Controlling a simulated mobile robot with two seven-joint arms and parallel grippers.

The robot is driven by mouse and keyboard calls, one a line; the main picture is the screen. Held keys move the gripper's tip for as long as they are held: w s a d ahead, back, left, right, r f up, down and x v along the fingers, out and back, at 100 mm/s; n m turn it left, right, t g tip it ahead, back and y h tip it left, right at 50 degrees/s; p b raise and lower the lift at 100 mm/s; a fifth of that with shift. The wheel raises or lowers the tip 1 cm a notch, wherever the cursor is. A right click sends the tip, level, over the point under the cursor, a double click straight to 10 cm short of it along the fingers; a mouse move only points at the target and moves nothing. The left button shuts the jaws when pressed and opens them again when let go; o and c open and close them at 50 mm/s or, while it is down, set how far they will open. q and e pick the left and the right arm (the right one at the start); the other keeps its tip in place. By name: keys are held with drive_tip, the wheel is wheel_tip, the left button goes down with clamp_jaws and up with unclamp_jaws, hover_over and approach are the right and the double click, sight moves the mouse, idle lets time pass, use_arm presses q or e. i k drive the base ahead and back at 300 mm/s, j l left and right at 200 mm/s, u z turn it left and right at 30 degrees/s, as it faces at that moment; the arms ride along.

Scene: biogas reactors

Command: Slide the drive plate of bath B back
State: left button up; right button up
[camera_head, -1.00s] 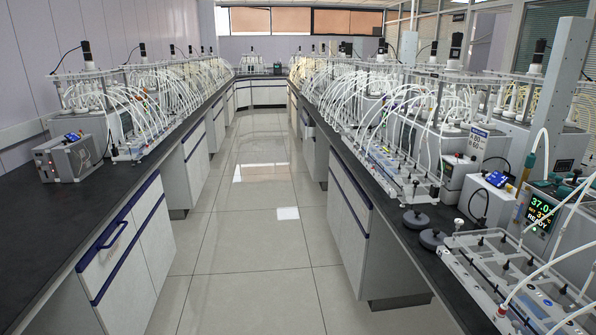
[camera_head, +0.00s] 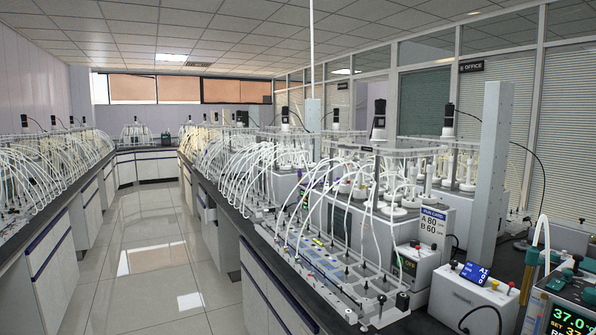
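Neither of my grippers is in view. On the right bench, a row of baths holds several bottles with white tubes, under raised plates that carry black motors. The nearest raised plate (camera_head: 425,144) has a black motor (camera_head: 448,121) standing on it. A white card (camera_head: 433,226) in front of this group reads A 80 and B 60. I cannot tell which bath is B, since no bath label is legible. A teal-edged unit (camera_head: 570,318) at the bottom right has a lit display reading 37.0 and is cut off by the picture edge.
A tall grey column (camera_head: 491,170) rises behind the white box (camera_head: 473,298) with a blue display. A tray of tube fittings (camera_head: 345,283) lies along the right bench's front. The tiled aisle (camera_head: 150,262) is clear. Another bench with tubed equipment runs along the left.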

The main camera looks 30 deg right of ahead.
sight(376, 128)
drive_tip(key=i+z, duration=0.15)
drive_tip(key=i, duration=0.55)
drive_tip(key=i+j+z, duration=0.15)
drive_tip(key=i, duration=0.5)
drive_tip(key=i+z, duration=0.6)
drive_tip(key=z, duration=0.15)
drive_tip(key=i+j+z, duration=0.2)
drive_tip(key=z, duration=0.2)
drive_tip(key=i, duration=0.1)
